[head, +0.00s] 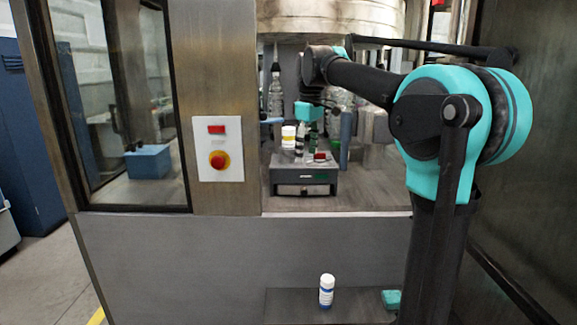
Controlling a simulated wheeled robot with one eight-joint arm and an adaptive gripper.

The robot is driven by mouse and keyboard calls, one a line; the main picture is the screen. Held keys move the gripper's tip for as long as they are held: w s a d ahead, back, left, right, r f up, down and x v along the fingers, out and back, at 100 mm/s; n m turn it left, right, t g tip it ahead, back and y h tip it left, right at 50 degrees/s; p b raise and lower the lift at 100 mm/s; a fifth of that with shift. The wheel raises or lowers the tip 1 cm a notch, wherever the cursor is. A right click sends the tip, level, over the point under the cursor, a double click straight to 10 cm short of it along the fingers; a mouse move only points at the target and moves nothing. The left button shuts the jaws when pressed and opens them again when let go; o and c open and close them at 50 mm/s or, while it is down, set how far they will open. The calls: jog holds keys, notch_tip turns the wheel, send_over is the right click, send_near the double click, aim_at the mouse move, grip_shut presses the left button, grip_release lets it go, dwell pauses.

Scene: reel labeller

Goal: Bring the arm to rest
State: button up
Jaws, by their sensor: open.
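My arm reaches from the right of the head view into the machine's opening. My gripper (311,124) is small and far off there, with a teal body, and points down above a small grey box-shaped stand (304,178). It is open. Its fingertips are hard to make out against the dark bottles behind. A white container with a yellow band (289,137) stands on the stand just left of the gripper. I cannot tell whether the gripper touches anything.
A panel with a red emergency button (219,160) is on the steel post to the left. A white and blue bottle (326,291) stands on a low shelf in front, with a teal block (391,299) to its right. A dark wall (525,150) stands close at right.

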jog(key=s+d+f+m+t, duration=0.1)
jog(key=s+d+f+m, duration=0.3)
jog(key=f, duration=0.6)
jog(key=s+d+f+m+t, duration=0.15)
jog(key=s+d+f, duration=0.4)
jog(key=f, duration=0.55)
jog(key=s+d+f+m, duration=0.2)
jog(key=s+f+m, duration=0.1)
jog(key=s+f, duration=0.4)
jog(key=s+d+f+m, duration=0.2)
jog(key=s+f+m, duration=0.1)
jog(key=s+f, duration=0.5)
jog(key=shift+s, duration=0.75)
jog(key=shift+t, duration=0.25)
jog(key=shift+c, duration=0.5)
